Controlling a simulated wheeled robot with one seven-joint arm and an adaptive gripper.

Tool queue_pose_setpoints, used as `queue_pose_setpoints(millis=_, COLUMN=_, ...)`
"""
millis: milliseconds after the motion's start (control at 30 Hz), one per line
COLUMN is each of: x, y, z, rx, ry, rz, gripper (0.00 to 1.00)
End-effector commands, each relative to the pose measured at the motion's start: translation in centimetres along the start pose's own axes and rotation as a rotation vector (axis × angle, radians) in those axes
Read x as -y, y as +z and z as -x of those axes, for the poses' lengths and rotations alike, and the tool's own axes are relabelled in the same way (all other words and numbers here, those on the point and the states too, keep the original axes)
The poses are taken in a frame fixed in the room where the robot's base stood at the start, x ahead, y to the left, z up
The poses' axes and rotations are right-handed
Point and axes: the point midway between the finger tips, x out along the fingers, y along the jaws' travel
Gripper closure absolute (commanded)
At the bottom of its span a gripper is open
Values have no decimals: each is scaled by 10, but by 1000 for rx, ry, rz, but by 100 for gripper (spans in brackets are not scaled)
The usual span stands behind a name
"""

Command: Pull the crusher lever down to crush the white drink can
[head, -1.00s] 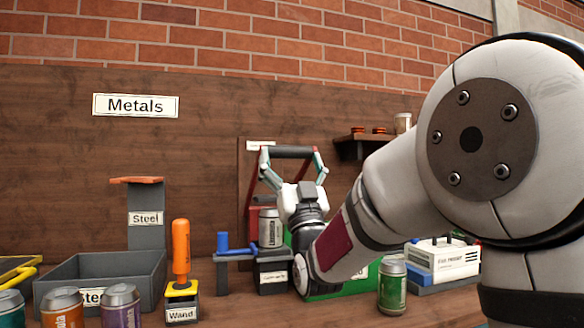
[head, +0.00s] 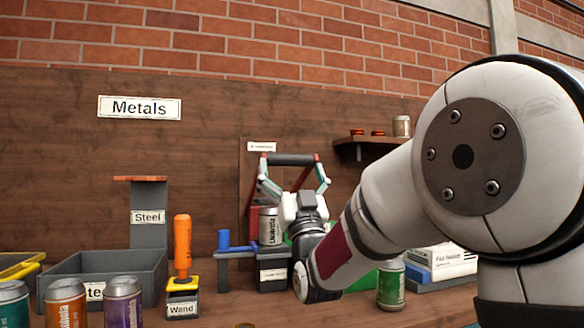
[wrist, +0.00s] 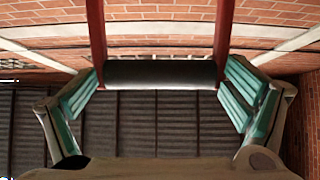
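The white drink can (head: 268,227) stands upright in the crusher (head: 273,269), partly hidden by my gripper and arm. The crusher lever is raised: a dark crossbar (head: 290,159) between two red side arms. The crossbar also shows in the wrist view (wrist: 160,74). My gripper (head: 291,172) is at the crossbar with its green-padded fingers spread wide, one at each end of the bar. In the wrist view my gripper (wrist: 165,82) has the bar lying between its fingertips. Whether the tips press on the bar ends is not clear.
A green can (head: 391,284) stands right of my forearm. At left are the steel bin (head: 140,280), the orange-handled wand (head: 182,250) and several upright cans. A blue-handled stand (head: 235,252) is beside the crusher. A small shelf (head: 352,143) is behind my arm.

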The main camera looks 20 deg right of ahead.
Motion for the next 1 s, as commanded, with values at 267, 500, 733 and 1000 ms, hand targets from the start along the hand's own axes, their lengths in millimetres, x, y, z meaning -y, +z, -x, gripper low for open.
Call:
queue_pose_setpoints(millis=267, x=0, y=-5, z=-2, rx=-12, ry=0, rz=0, gripper=0)
queue_pose_setpoints(millis=500, x=0, y=-4, z=21, rx=-10, ry=0, rz=0, gripper=0)
queue_pose_setpoints(millis=733, x=0, y=-2, z=69, rx=-4, ry=0, rz=0, gripper=0)
queue_pose_setpoints(millis=1000, x=0, y=0, z=110, rx=-3, ry=0, rz=0, gripper=0)
